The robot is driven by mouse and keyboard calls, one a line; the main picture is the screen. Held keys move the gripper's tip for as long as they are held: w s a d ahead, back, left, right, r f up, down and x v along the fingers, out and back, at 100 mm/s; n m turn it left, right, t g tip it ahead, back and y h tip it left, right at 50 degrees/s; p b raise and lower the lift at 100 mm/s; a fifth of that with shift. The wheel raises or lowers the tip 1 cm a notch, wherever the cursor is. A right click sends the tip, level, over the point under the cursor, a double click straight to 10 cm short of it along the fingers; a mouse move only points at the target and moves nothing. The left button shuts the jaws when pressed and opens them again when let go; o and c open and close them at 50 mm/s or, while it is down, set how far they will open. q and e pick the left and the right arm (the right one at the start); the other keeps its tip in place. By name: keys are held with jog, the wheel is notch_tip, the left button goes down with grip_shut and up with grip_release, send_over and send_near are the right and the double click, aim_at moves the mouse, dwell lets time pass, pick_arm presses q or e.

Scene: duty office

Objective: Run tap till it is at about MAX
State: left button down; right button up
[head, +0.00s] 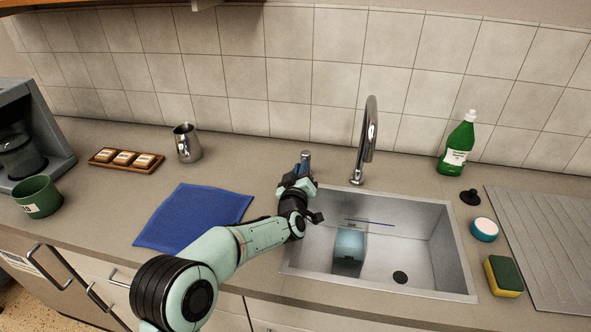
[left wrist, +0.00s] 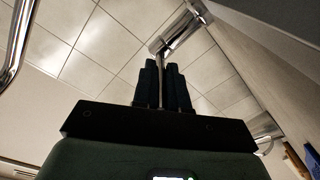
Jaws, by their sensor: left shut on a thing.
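The chrome tap (head: 371,135) rises behind the sink (head: 447,245), its spout bent forward over the basin. I can make out no water stream below it. A clear tank (head: 349,249) stands in the left part of the sink and looks pale blue inside; small dark marks show near its top, but I cannot read the level against them. My left gripper (head: 301,175) is at the sink's back left corner, shut on the tap lever (head: 306,156). In the left wrist view its fingers (left wrist: 162,82) close around a thin metal rod. My right gripper is out of view.
A blue cloth (head: 193,217) lies left of the sink. A steel jug (head: 187,143), a wooden tray (head: 127,159) and a green mug (head: 37,196) are further left. A green bottle (head: 457,148), a black plug (head: 470,197), a round tub (head: 484,229) and a sponge (head: 504,275) stand right.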

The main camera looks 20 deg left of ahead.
pick_arm(q)
jog(key=c, duration=1.2)
grip_release()
jog(key=shift+o, duration=0.2)
jog(key=shift+s, duration=0.1)
jog(key=b+v, duration=0.1)
jog(key=v, duration=1.2)
jog(key=shift+s, duration=0.15)
